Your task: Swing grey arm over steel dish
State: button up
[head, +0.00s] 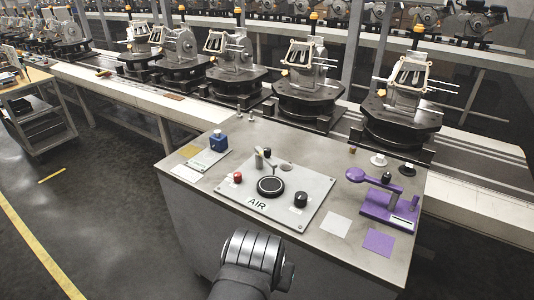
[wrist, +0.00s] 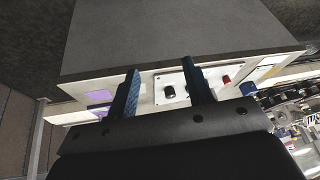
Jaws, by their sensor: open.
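A light metal panel marked AIR (head: 312,194) lies on the workbench. At its back left stands a short beige-grey post (head: 258,160), with a thin grey arm (head: 270,165) beside it. A small grey round spot that may be the steel dish (head: 285,167) lies just right of the arm; I cannot tell whether the arm is over it. A dark ringed disc (head: 270,186) sits in front. In the wrist view, my gripper (wrist: 164,84) is open and empty, its fingers apart before the bench. The arm and dish cannot be made out there.
The panel also carries a red knob (head: 238,177) and a black knob (head: 300,199). A purple lever fixture (head: 388,203) stands at right, a blue block (head: 219,141) at left. Conveyor fixtures (head: 396,115) line the back. The bench front corner is bare.

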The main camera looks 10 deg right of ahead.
jog(key=w+d+r+m+t+y, duration=0.1)
jog(key=w+d+r+m+y, duration=0.2)
jog(key=w+m, duration=0.5)
jog(key=w+d+r+m+y, duration=0.25)
jog(key=w+m, duration=0.25)
jog(key=w, duration=0.7)
jog(key=m+t+y, duration=0.3)
jog(key=m+t, duration=0.2)
jog(key=m, duration=0.5)
send_near(270, 151)
jog(key=x, duration=1.1)
jog(key=shift+w+a, duration=0.1)
jog(key=shift+w, duration=0.05)
grip_shut()
